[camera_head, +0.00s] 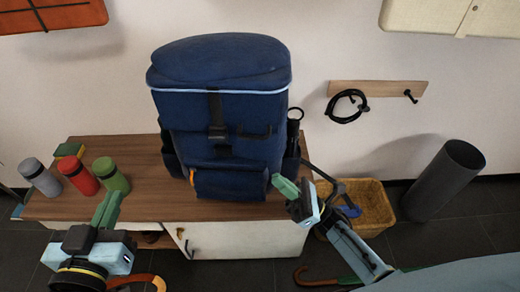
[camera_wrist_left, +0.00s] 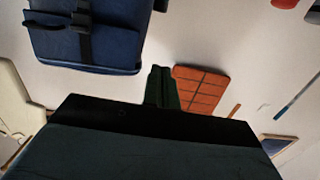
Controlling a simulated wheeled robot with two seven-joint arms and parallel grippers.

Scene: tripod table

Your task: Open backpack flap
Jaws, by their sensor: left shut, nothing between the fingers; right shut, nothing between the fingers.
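The blue backpack (camera_head: 226,110) stands upright on the wooden cabinet top (camera_head: 130,205). Its rounded top flap (camera_head: 220,58) lies down over the opening, with a light trim along its edge. A dark strap with a buckle (camera_head: 217,131) runs down the front. My left gripper (camera_head: 107,207) is shut and empty, in front of the cabinet and left of the backpack. Its fingers (camera_wrist_left: 161,88) also show shut in the left wrist view, apart from the backpack (camera_wrist_left: 85,40). My right gripper (camera_head: 287,188) is shut and empty, near the backpack's lower right; contact cannot be told.
Grey (camera_head: 40,176), red (camera_head: 78,175) and green (camera_head: 110,174) bottles stand on the cabinet's left end. A yellow basket (camera_head: 372,208) and a dark cylindrical bin (camera_head: 443,180) stand at right. A hook rail (camera_head: 385,89) with a black cable hangs on the wall.

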